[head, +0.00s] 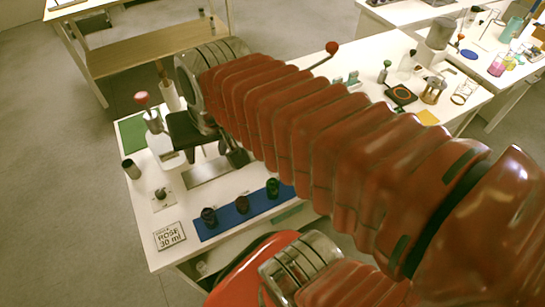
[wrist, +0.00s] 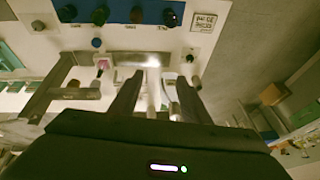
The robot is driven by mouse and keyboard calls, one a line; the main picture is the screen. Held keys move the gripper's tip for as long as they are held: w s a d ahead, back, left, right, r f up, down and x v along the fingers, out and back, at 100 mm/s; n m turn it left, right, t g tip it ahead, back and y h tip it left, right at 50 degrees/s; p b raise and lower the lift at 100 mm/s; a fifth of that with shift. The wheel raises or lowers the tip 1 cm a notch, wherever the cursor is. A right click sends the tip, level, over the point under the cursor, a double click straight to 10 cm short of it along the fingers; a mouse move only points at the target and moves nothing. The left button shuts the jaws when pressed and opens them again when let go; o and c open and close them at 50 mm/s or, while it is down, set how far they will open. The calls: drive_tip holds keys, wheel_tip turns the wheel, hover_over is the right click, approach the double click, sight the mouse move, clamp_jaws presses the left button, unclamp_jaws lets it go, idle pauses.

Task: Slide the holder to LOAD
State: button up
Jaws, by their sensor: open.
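The slide track is a bright metal plate (head: 210,168) on the white table, partly covered by my arm in the head view. The plate also shows in the wrist view (wrist: 138,59). A small pale piece with a pink top (wrist: 102,64), perhaps the holder, sits at the plate's left end in the wrist view. The LOAD mark cannot be read.
A blue mat (head: 238,212) with several dark bottles lies in front of the plate. Glassware and tools crowd the right.

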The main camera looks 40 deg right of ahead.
drive_tip(key=d+f+m+y, duration=0.1)
drive_tip(key=d+f+m, duration=0.3)
drive_tip(key=d+m, duration=0.3)
drive_tip(key=d+f+m+g+y, duration=0.1)
drive_tip(key=d+f+m, duration=0.3)
drive_tip(key=d+m, duration=0.3)
drive_tip(key=s+d+f+m+y, duration=0.1)
drive_tip(key=d+f+m, duration=0.3)
drive_tip(key=d+m, duration=0.3)
drive_tip(key=d, duration=0.3)
drive_tip(key=shift+d+f+m+g+y, duration=0.25)
drive_tip(key=shift+d+m+g+y, duration=0.05)
drive_tip(key=shift+d, duration=0.05)
drive_tip(key=shift+f, duration=0.1)
drive_tip(key=x, duration=1.3)
drive_tip(key=shift+a+f, duration=0.1)
drive_tip(key=shift+f, duration=0.2)
clamp_jaws()
